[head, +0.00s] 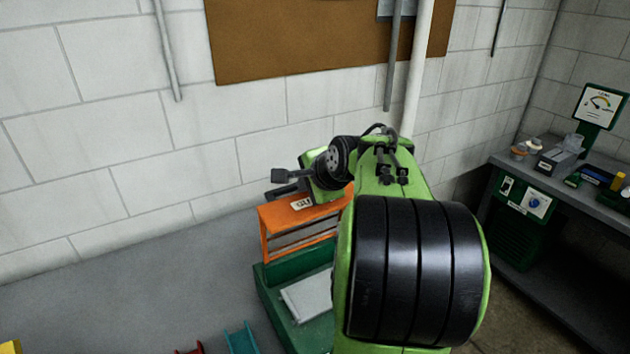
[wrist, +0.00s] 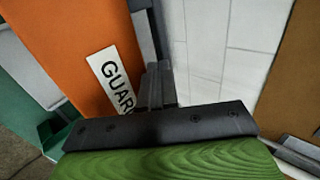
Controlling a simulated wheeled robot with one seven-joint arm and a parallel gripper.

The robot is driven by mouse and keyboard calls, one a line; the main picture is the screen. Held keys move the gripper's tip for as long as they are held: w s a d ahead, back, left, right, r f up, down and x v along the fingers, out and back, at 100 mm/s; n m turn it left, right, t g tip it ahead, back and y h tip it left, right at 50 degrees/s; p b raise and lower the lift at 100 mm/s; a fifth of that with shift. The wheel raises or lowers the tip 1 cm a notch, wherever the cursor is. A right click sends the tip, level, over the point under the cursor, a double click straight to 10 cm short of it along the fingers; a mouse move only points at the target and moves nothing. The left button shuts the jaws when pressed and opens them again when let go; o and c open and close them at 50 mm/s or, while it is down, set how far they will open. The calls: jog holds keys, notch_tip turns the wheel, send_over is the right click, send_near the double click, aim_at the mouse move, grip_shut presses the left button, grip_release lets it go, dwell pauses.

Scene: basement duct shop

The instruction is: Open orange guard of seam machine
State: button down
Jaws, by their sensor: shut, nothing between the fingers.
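The orange guard (head: 272,238) sits on top of the green seam machine (head: 268,292), with a white label on its upper face. In the wrist view the orange guard (wrist: 70,45) fills the upper left, and its label (wrist: 112,85) reads "GUAR", with the rest cut off. My gripper (head: 276,192) is just above the guard's top in the head view. In the wrist view my gripper's fingers (wrist: 157,84) are together and empty, beside the label near the guard's edge. I cannot tell whether they touch the guard. My arm hides the machine's right side.
A grey block wall (head: 130,130) stands close behind the machine. A workbench (head: 560,188) with small items and a green gauge stand (head: 602,105) is at the right. A teal object (head: 241,338) lies at the bottom.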

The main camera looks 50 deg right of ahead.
jog(key=shift+w+f, duration=0.2)
jog(key=shift+w, duration=0.1)
jog(key=shift+w+d+f+g+p, duration=0.1)
jog(key=shift+w+d+g+p, duration=0.15)
jog(key=shift+w+p, duration=0.7)
jog(key=shift+w+d+g+p, duration=0.25)
jog(key=shift+w+p, duration=0.6)
jog(key=shift+p, duration=0.2)
